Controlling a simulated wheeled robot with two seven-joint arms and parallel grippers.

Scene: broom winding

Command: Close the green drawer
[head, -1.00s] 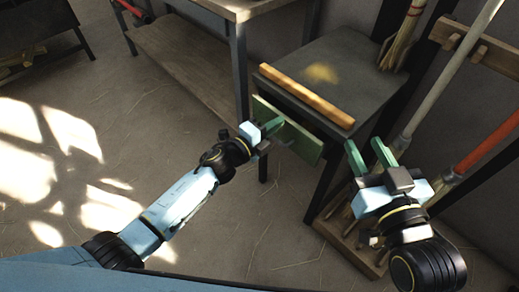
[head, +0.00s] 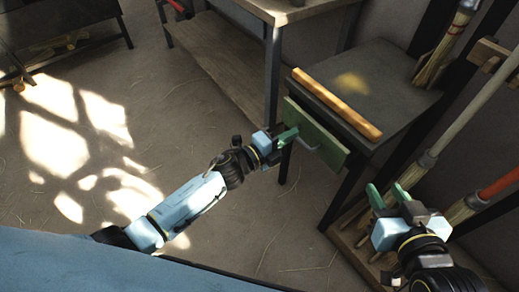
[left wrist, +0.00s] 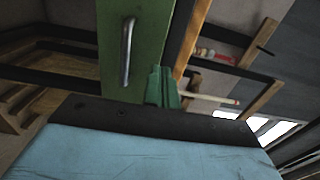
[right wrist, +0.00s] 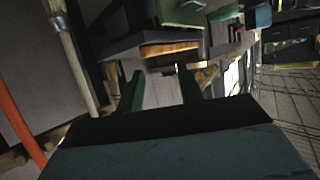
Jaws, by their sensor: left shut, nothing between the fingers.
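The green drawer (head: 325,145) is in the dark table near the middle of the head view. Its front stands a little out from below the table top and carries a metal handle (left wrist: 127,50). My left gripper (head: 291,135) is shut and empty, with its fingertips in front of the panel's left part, beside the handle. In the left wrist view its closed fingers (left wrist: 162,88) overlap the panel's edge; I cannot tell whether they touch it. My right gripper (head: 386,193) is open and empty, in front of and below the table's right side.
A wooden strip (head: 335,102) lies along the table's front edge. A taller workbench (head: 300,12) stands to the left. Brooms (head: 445,140) lean on the right over a low wooden rack (head: 350,243). The floor at left is open.

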